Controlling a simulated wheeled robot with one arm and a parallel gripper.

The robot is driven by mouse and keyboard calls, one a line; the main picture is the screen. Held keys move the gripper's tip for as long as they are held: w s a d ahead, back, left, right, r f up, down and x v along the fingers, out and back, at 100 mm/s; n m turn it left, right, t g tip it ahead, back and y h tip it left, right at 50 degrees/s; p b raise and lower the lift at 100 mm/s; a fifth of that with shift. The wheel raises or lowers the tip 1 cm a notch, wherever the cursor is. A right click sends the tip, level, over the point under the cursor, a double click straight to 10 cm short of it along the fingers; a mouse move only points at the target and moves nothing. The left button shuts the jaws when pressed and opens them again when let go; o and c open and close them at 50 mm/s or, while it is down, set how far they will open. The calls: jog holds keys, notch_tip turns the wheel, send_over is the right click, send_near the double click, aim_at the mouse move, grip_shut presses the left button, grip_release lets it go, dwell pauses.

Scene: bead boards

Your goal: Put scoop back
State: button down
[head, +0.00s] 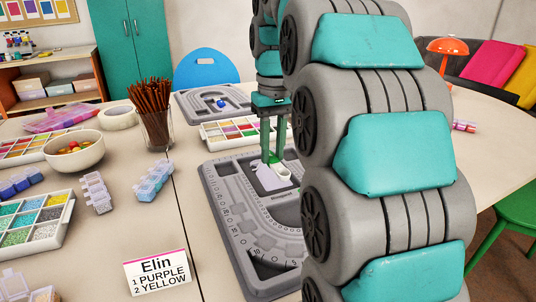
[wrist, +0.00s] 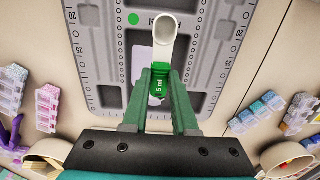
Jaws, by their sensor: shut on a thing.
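The scoop (wrist: 160,55) has a white bowl and a green handle marked 5 ml. My gripper (wrist: 160,97) is shut on the green handle, with the bowl pointing away from my wrist. In the head view my gripper (head: 272,158) points down over the far part of a grey bead board (head: 213,190), and the scoop (head: 284,173) shows at its tips. I cannot tell whether the scoop touches the board. A pale card or paper (head: 264,178) lies on the board beside the scoop, partly hidden behind it in the wrist view.
A name card reading Elin (head: 157,271) stands left of the board. A cup of brown sticks (head: 155,128), a white bowl of beads (head: 73,152) and several small bead boxes stand further left. A bead tray (head: 217,135) and a second grey board (head: 190,105) lie behind.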

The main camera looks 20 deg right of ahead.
jog(key=w, duration=0.3)
jog(key=shift+w+d+f, duration=0.1)
jog(key=shift+d+f, duration=0.1)
jog(key=shift+d, duration=0.05)
jog(key=shift+f+p, duration=0.35)
jog(key=shift+f, duration=1.4)
jog(key=shift+f, duration=0.5)
jog(key=c, duration=0.7)
grip_release()
